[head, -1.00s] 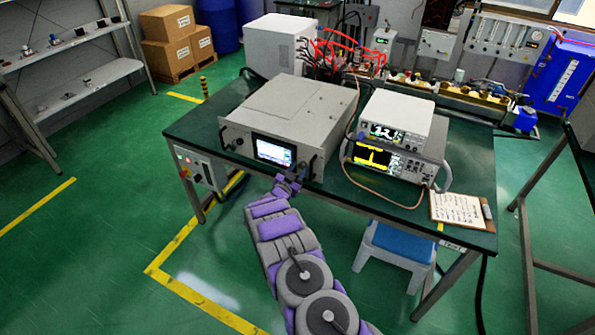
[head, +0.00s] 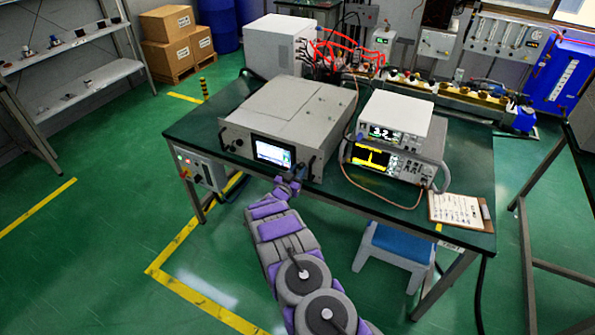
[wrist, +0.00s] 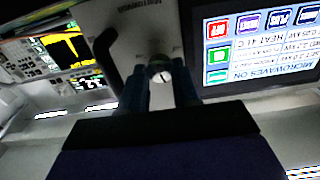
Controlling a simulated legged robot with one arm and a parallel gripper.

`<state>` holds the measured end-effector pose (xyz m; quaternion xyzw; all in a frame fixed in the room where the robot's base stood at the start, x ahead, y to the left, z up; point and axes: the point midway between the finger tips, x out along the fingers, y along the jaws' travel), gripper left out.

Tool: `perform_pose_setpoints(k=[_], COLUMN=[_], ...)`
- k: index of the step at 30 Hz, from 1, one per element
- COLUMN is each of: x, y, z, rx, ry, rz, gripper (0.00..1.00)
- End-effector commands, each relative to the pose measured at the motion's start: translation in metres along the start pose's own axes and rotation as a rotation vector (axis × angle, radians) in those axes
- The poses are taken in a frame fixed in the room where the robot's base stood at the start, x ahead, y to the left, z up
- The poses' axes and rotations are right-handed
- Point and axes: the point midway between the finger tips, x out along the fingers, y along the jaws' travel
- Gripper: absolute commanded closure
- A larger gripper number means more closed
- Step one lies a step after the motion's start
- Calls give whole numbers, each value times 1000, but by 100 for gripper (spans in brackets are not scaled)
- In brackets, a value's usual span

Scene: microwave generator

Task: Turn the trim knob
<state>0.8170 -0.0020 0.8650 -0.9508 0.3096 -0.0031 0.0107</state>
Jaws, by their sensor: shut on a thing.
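The generator (head: 290,110) is a grey box with a lit screen, standing on the green bench. The trim knob (wrist: 160,72) is a small round metal knob with a dark line on its face, on the front panel beside the screen (wrist: 255,45) in the wrist view. My gripper (wrist: 160,85) has one finger on each side of the knob and is shut on it. In the head view my gripper (head: 294,176) is at the front panel, right of the screen, and my own wrist hides the knob there.
A black handle (wrist: 104,55) stands out from the panel close to my fingers. Right of the generator are stacked instruments (head: 395,140) with a cable and a clipboard (head: 458,210). A blue-topped stool (head: 398,245) stands under the bench.

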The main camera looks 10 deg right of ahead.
Motion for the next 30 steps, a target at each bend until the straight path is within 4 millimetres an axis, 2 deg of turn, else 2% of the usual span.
perform_pose_setpoints(k=[21,30], x=[0,0], y=[-6,-7], z=[-2,-2], rx=[-674,-904], ry=[5,7], rz=[-5,-6], gripper=[100,100])
